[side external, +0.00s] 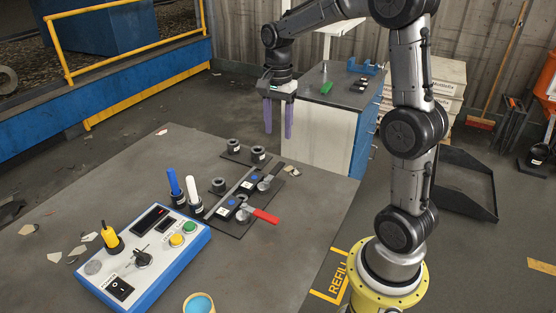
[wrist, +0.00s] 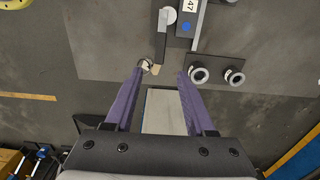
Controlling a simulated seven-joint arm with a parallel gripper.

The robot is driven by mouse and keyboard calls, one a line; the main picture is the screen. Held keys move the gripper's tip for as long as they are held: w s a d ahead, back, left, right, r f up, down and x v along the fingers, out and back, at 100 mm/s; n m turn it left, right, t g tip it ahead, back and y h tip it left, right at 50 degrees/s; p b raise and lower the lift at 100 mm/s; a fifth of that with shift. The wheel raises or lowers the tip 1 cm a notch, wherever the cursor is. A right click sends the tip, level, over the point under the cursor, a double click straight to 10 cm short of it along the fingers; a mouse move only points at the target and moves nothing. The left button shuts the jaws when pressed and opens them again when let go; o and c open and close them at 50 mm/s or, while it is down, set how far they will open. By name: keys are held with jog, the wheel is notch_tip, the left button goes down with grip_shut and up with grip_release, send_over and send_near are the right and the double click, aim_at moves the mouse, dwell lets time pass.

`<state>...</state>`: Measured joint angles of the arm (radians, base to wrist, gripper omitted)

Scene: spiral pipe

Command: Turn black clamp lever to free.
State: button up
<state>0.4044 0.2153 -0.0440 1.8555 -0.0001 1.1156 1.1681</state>
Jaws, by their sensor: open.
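The clamp fixture (side external: 233,222) lies on the table, with a black clamp lever (side external: 276,170) at its far right end and a red-handled clamp (side external: 264,215) at its near end. In the wrist view the black lever (wrist: 160,46) runs down from a round grey part toward the space between my fingers. My gripper (side external: 278,134) is open and empty, its purple fingers pointing down, well above the table. In the wrist view its fingertips (wrist: 162,72) are apart, with the lever just beyond them and not between them.
A control box (side external: 145,258) with knobs and buttons stands at the near left. Blue and white handles (side external: 182,188) stand beside the fixture. Black ring pieces (side external: 233,146) sit behind it. A cabinet (side external: 318,125) stands behind the table. The table's right part is clear.

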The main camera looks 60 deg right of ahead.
aim_at(278, 167)
notch_tip(278, 167, down, 11)
jog(key=shift+r, duration=0.15)
jog(key=shift+c, duration=0.2)
grip_shut()
jog(key=shift+r, duration=0.1)
dwell(1.3)
